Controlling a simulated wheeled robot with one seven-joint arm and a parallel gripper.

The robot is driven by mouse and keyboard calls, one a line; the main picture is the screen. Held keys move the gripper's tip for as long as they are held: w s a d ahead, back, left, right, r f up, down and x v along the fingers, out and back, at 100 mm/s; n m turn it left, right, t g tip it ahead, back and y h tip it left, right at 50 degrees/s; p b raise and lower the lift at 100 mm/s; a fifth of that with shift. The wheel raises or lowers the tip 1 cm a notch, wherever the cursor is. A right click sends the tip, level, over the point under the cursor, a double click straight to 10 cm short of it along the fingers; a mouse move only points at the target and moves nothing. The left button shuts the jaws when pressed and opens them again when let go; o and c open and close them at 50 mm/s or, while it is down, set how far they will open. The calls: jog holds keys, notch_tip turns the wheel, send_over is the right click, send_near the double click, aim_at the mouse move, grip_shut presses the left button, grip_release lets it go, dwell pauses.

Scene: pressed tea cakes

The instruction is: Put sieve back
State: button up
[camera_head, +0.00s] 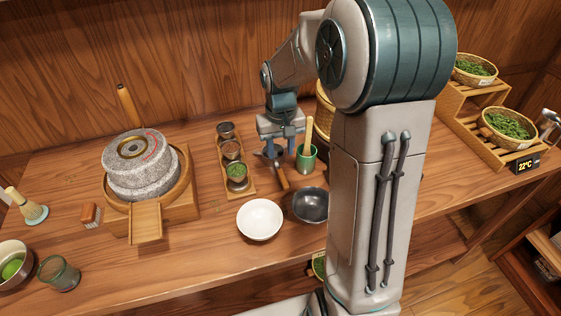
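A small sieve (281,177) with a dark head and a wooden handle lies on the wooden table, its handle pointing toward the front. My gripper (279,145) hangs pointing down over the sieve's head end. Its two bluish fingers are spread apart, with no object visibly clamped between them. The fingers partly cover the sieve's head, and I cannot tell whether they touch it.
A green cup (306,163) holding a wooden-handled tool stands close right of my gripper. A white bowl (259,219) and a dark bowl (311,205) sit in front. A tray of small cups (243,187) and a stone mill (140,178) stand left. My arm hides table behind it.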

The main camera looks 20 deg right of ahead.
jog(key=s+a+r+t, duration=0.1)
jog(key=s+a+r, duration=0.1)
jog(key=s+r, duration=0.65)
jog(key=s+t, duration=0.2)
jog(key=s, duration=0.9)
jog(key=shift+s+a+f, duration=0.15)
jog(key=shift+a+f, duration=0.1)
jog(key=shift+f, duration=0.2)
